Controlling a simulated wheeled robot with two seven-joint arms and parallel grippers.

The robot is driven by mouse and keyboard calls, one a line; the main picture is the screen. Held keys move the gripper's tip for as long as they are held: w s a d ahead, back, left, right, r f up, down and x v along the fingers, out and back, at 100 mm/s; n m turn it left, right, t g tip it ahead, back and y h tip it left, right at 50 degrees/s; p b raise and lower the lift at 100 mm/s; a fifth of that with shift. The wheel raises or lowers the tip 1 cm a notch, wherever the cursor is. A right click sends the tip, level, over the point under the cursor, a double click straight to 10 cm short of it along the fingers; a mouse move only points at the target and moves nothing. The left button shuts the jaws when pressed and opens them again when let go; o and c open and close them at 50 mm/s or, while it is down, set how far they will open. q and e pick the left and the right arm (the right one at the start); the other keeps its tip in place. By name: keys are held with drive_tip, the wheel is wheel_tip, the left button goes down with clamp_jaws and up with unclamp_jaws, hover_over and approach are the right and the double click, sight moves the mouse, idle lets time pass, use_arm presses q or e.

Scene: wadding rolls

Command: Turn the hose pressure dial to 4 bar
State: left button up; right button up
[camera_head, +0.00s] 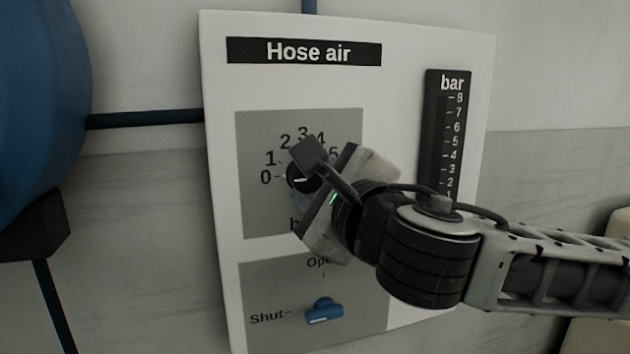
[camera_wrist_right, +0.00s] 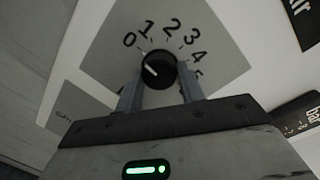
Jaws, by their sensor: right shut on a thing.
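The black round pressure dial (camera_head: 298,181) sits on a grey plate with numbers from 0 upward, on the white "Hose air" panel. Its white mark appears to point left, near 0. My right gripper (camera_head: 312,174) reaches in from the right and is shut on the dial, hiding part of it and the higher numbers. In the right wrist view the dial (camera_wrist_right: 160,66) lies between the two fingers of my right gripper (camera_wrist_right: 161,84), with 0 to 4 readable around it. The bar gauge (camera_head: 435,140) stands right of the dial; its lowest part is hidden. My left gripper is out of view.
Below the dial is a blue valve handle (camera_head: 324,311), lying sideways toward "Shut". A large blue tank (camera_head: 38,95) stands at the left, with a dark pipe (camera_head: 145,118) running to the panel. My right forearm covers the panel's lower right.

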drive_tip(key=m, duration=0.6)
drive_tip(key=shift+f+t+b, duration=0.2)
drive_tip(key=shift+t+b, duration=0.1)
drive_tip(key=shift+t, duration=0.1)
drive_tip(key=m, duration=0.6)
drive_tip(key=shift+a+m+t+h+b, duration=0.1)
drive_tip(key=shift+m+t+h+b, duration=0.2)
drive_tip(key=shift+m, duration=0.1)
drive_tip(key=m, duration=0.7)
drive_tip(key=shift+s+a+h, duration=0.1)
drive_tip(key=shift+h, duration=0.3)
drive_tip(key=m+h+p, duration=0.1)
drive_tip(key=m, duration=0.4)
drive_tip(key=shift+m+t, duration=0.3)
drive_tip(key=shift+m, duration=0.1)
drive_tip(key=o, duration=1)
drive_tip(key=shift+c, duration=0.2)
drive_tip(key=shift+s, duration=0.1)
